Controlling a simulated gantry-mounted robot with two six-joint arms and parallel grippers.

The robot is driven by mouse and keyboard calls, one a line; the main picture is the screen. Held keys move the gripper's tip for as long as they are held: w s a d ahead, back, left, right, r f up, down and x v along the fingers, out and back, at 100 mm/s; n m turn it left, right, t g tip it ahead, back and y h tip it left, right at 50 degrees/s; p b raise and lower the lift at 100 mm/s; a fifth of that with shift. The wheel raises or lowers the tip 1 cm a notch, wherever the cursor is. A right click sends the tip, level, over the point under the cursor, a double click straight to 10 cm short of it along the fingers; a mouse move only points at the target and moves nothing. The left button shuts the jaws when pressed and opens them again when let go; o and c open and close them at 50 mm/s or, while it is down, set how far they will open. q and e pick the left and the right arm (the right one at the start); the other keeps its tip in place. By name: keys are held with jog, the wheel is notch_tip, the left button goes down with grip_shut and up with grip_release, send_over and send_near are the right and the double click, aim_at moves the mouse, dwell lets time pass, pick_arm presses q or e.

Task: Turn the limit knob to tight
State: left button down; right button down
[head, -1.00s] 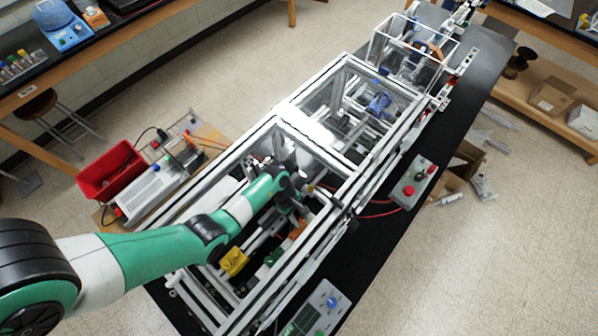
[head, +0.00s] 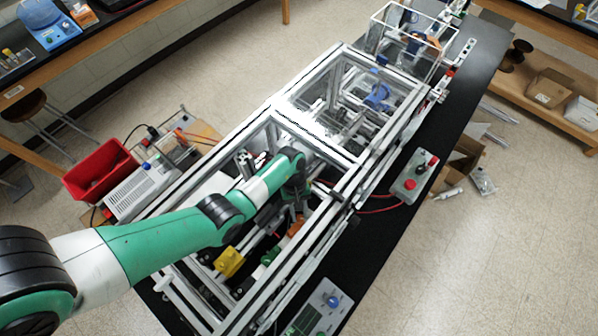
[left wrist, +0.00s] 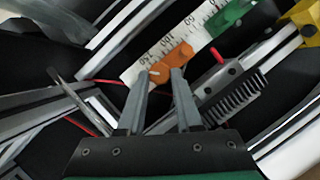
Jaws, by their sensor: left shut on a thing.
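An orange piece (left wrist: 172,76) sits on a white numbered scale (left wrist: 150,62) inside the extrusion frame; it also shows in the head view (head: 296,227). My left gripper (left wrist: 160,72) reaches down into the frame, its two grey fingertips at either side of the piece's near part. It is shut on that part, with a small pale mark visible between the tips. A green piece (left wrist: 226,16) sits farther along the scale, and a yellow piece (left wrist: 303,20) lies beyond it. I see no readable label naming the limit knob or its tight setting. My right gripper is not in view.
White frame bars (head: 322,235) surround my left gripper. A red peg (left wrist: 217,55) and a black finned block (left wrist: 235,98) are close by. A control box (head: 414,178) and a panel with a blue knob (head: 333,301) stand outside the frame.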

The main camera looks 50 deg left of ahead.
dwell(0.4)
pick_arm(q)
jog(key=c, duration=0.6)
grip_release()
jog(key=p+v, duration=0.1)
jog(key=v, duration=1)
jog(key=shift+a+r+p, duration=0.1)
jog(key=shift+r+p, duration=0.2)
